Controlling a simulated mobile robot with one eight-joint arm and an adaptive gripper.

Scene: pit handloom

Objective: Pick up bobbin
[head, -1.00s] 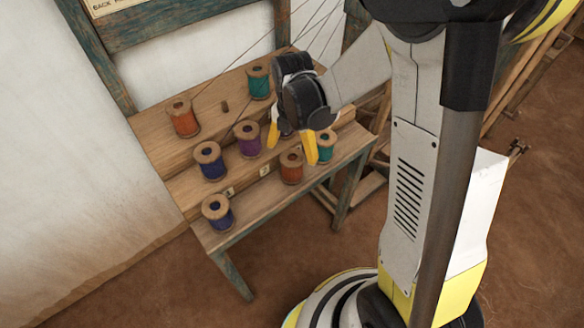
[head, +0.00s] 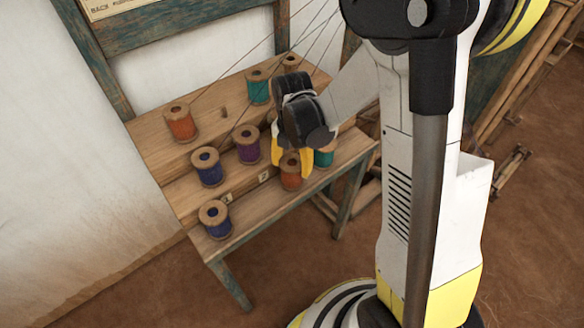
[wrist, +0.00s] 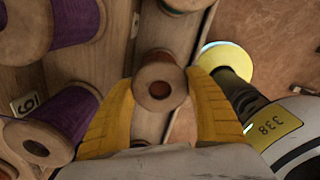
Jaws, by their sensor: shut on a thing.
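An orange-brown bobbin (head: 290,176) with wooden ends stands on the lowest front step of the wooden rack. My gripper (head: 291,166) comes down over it from above, with a yellow finger on each side, shut on it. In the wrist view the bobbin (wrist: 158,84) shows end-on between the two yellow fingers of my gripper (wrist: 163,92). Its lower part is hidden in that view. I cannot tell whether it is clear of the step.
A teal bobbin (head: 324,157) stands close on the right. A purple bobbin (head: 247,146) and blue bobbins (head: 207,169) (head: 215,217) stand to the left. Another orange bobbin (head: 180,124) and a teal bobbin (head: 257,88) stand higher up. Threads run up from the rack (head: 155,135).

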